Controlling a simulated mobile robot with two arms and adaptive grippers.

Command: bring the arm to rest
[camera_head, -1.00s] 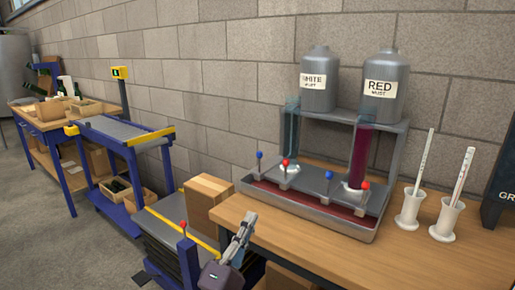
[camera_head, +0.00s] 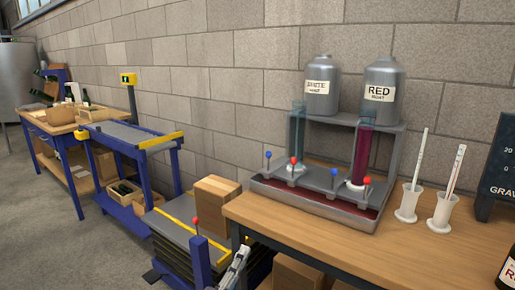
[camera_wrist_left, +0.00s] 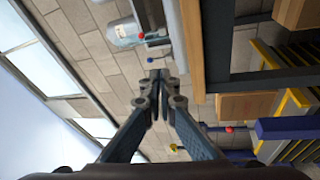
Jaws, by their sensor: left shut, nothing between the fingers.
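My left gripper (camera_head: 238,266) shows at the bottom edge of the head view, low in front of the left end of the wooden bench (camera_head: 300,220). In the left wrist view its two fingers (camera_wrist_left: 160,76) meet at the tips, shut and empty. It touches nothing that I can see. My right gripper is not in view.
On the bench stand a dispensing rack with a white must tank (camera_head: 321,88) and a red must tank (camera_head: 380,80), two white cylinders (camera_head: 408,203), and a partly visible bottle (camera_head: 508,272). A lift table (camera_head: 180,222) carrying a cardboard box (camera_head: 215,205) stands left of the bench.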

